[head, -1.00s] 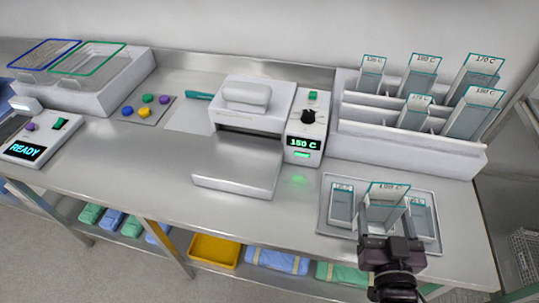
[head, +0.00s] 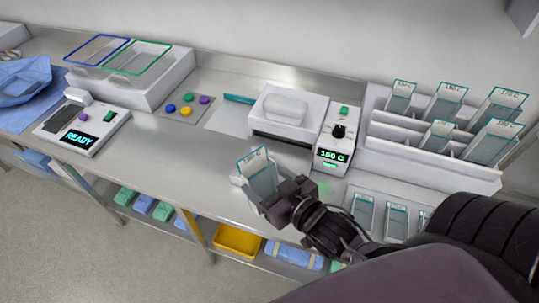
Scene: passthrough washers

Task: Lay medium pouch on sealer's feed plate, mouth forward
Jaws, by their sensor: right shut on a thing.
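My right gripper (head: 291,203) is shut on the medium pouch (head: 262,176), a clear pouch with a teal edge and a label at its upper end. It holds the pouch tilted up in front of the white sealer (head: 288,115), over the feed plate (head: 293,160). The pouch and gripper hide much of the plate. I cannot tell whether the pouch touches it. My left gripper is out of view.
Several pouches lie on the tray (head: 350,190) at the right, partly behind my arm. A pouch rack (head: 430,150) stands at the back right. A device reading READY (head: 80,133) and a white bin (head: 150,85) stand at the left. The bench left of the plate is clear.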

